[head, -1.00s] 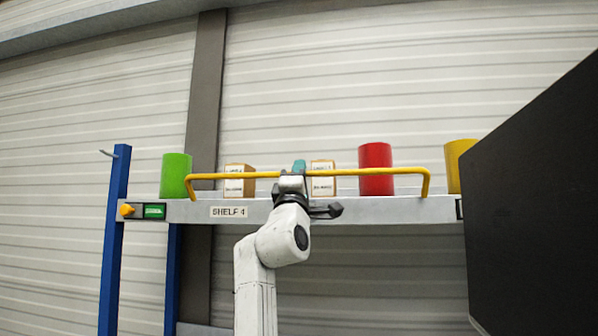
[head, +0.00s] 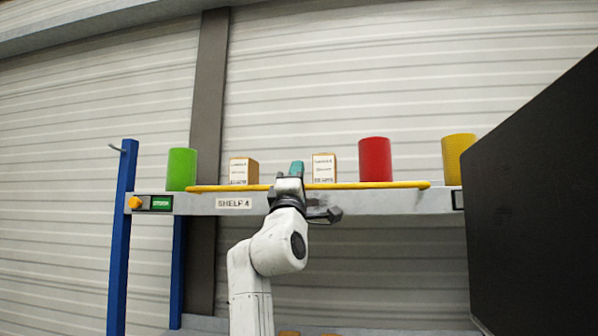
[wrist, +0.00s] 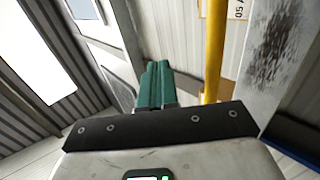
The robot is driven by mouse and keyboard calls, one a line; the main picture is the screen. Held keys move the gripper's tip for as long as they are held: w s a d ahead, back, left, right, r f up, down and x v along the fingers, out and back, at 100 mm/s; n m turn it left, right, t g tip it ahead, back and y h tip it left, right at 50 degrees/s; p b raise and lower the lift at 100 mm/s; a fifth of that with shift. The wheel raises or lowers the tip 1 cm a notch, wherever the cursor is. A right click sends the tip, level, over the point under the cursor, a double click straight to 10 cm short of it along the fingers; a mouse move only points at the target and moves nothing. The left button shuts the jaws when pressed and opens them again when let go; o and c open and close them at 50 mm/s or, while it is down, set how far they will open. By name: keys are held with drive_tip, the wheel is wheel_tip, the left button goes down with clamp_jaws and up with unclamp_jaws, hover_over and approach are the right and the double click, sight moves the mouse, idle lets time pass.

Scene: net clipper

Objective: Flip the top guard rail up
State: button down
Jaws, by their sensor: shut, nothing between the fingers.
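The yellow guard rail (head: 375,185) runs along the front of the top shelf (head: 400,203), labelled SHELF 4. Its long bar shows nearly level with the shelf's front top edge, and its end arms barely show. My gripper (head: 297,168) is at the middle of the rail, its teal fingertips rising above the bar and its body covering part of it. In the wrist view the teal fingers (wrist: 155,85) are shut together and empty. The yellow rail (wrist: 213,50) passes just to their right there. I cannot tell whether gripper and rail touch.
On the shelf stand a green cylinder (head: 182,169), two cardboard boxes (head: 243,171) (head: 323,168), a red cylinder (head: 375,159) and a yellow cylinder (head: 456,158). A blue post (head: 121,240) is at left. A large dark panel (head: 540,200) blocks the right side.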

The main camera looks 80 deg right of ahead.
drive_tip(key=a+f+b, duration=0.1)
drive_tip(key=a+f, duration=0.3)
drive_tip(key=a, duration=0.2)
drive_tip(key=shift+s+a+b, duration=0.3)
drive_tip(key=shift+a+b, duration=0.05)
drive_tip(key=shift+b, duration=0.05)
